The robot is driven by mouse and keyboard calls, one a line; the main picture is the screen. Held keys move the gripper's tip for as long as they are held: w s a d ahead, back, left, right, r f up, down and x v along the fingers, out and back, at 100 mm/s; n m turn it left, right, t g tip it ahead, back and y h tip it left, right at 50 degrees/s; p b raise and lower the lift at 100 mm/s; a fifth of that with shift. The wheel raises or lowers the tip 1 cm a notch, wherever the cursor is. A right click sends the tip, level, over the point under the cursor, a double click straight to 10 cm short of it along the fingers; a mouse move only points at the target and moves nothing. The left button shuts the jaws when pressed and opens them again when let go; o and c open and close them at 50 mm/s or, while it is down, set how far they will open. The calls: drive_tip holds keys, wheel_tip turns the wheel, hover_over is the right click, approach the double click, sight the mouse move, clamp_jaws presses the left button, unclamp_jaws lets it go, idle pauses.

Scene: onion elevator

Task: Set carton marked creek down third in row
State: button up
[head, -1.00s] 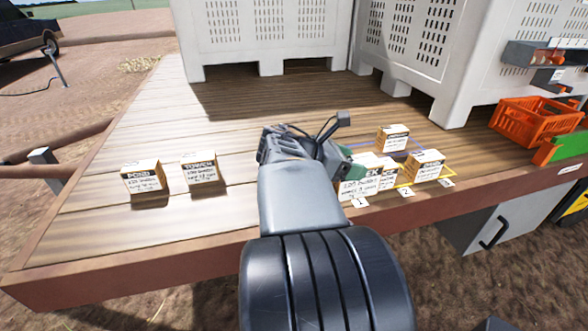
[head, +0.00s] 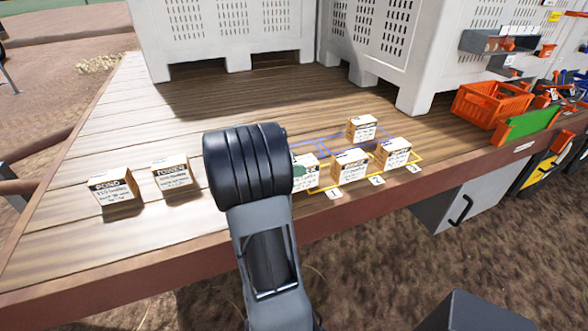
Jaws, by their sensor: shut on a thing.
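My gripper (head: 299,171) is mostly hidden behind my arm; a green finger part shows against a white-and-brown carton (head: 311,166). I take this as the carton marked creek, shut in my gripper; its left side and most of its marking are hidden. It is at the left end of the yellow-outlined row, up and left of label 1 (head: 333,194). I cannot tell whether it touches the deck. One carton (head: 350,167) stands right of it, in line with label 2 (head: 376,181). Another (head: 393,154) is in line with label 3 (head: 413,168).
A carton (head: 361,128) stands behind the row, by blue lines. Cartons marked pond (head: 115,190) and apparently torrent (head: 172,175) stand at left. Large white bins (head: 220,35) stand behind. An orange crate (head: 492,103) is at right. Deck between the left cartons and bins is clear.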

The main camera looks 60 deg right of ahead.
drive_tip(key=shift+f, duration=1.1)
drive_tip(key=shift+f, duration=0.1)
drive_tip(key=shift+f, duration=0.1)
drive_tip(key=o, duration=1.2)
